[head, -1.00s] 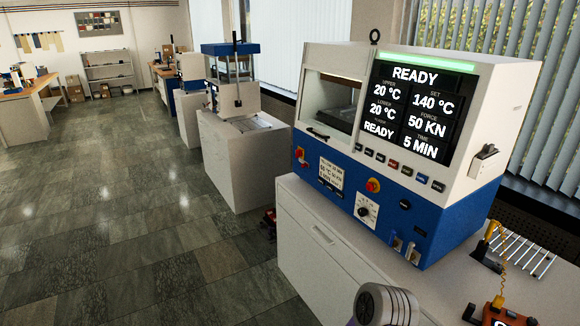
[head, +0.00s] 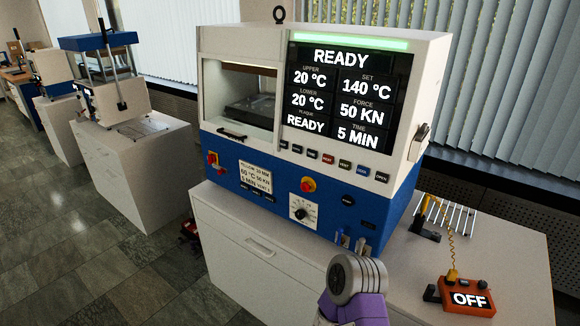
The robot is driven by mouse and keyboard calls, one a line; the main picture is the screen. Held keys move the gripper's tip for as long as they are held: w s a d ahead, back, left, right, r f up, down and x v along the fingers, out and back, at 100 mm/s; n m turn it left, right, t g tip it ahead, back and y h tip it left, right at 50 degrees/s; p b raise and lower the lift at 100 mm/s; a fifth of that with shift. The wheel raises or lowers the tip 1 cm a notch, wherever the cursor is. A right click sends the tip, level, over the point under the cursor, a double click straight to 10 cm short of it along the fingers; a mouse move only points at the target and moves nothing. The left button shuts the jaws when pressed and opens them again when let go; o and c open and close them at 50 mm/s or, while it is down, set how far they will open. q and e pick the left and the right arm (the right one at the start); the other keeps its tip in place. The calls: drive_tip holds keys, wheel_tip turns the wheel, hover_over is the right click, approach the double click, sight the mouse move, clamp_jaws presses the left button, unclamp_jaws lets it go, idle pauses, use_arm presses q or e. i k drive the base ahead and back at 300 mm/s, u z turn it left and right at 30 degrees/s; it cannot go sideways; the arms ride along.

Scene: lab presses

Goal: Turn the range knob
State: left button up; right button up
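The range knob appears to be the small black rotary knob (head: 301,213) on a white dial plate, low on the blue front panel of the press (head: 240,170). It sits below a red and yellow button (head: 308,185). The press display (head: 347,97) reads READY, SET 140 °C, 50 KN, 5 MIN, with upper and lower at 20 °C. A grey and purple link of my arm (head: 356,285) shows at the bottom, in front of the cabinet and below the knob. Neither of my grippers is in the picture.
The press stands on a white cabinet (head: 235,242). An orange box reading OFF (head: 467,298) and a metal rack (head: 449,214) are on the top at right. Another press (head: 105,80) stands at left. The floor (head: 75,235) at front left is clear.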

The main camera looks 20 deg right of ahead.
sight(481, 285)
drive_tip(key=z, duration=0.3)
drive_tip(key=i, duration=0.25)
drive_tip(key=k, duration=0.4)
drive_tip(key=z, duration=0.8)
